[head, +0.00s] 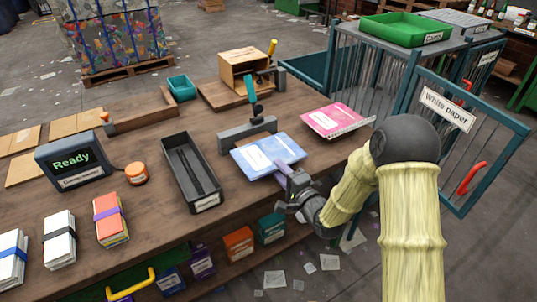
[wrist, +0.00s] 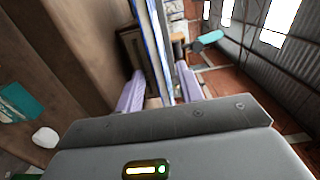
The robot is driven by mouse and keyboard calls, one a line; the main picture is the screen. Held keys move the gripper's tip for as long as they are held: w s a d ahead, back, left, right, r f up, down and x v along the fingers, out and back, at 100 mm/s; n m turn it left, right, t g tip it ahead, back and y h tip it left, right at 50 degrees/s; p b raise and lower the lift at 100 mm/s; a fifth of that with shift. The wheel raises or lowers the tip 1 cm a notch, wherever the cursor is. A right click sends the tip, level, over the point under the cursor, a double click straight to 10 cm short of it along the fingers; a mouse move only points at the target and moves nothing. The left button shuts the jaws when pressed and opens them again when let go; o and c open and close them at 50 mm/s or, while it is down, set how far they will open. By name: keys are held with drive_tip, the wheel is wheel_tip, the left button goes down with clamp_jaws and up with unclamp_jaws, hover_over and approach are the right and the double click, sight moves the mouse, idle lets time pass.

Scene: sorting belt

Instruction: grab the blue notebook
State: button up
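The blue notebook (head: 262,152), with a pale label on its cover, lies flat near the front edge of the wooden table. My gripper (head: 281,170) is at its near right edge, with one finger showing above the cover. In the wrist view the notebook (wrist: 153,45) appears edge-on as a thin blue and white strip. It reaches between the two lilac fingers of my gripper (wrist: 160,92). The fingers stand apart, with a visible gap on either side of the notebook. The lower finger is hidden in the head view.
A pink notebook (head: 336,120) lies to the right behind the blue one. A black tray (head: 178,150) stands to its left and a grey clamp-like block (head: 240,132) behind it. A teal cage gate (head: 478,135) stands at the right. Tied bundles (head: 108,218) lie at the left.

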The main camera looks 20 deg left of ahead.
sight(268, 154)
drive_tip(key=shift+x, duration=1.45)
clamp_jaws()
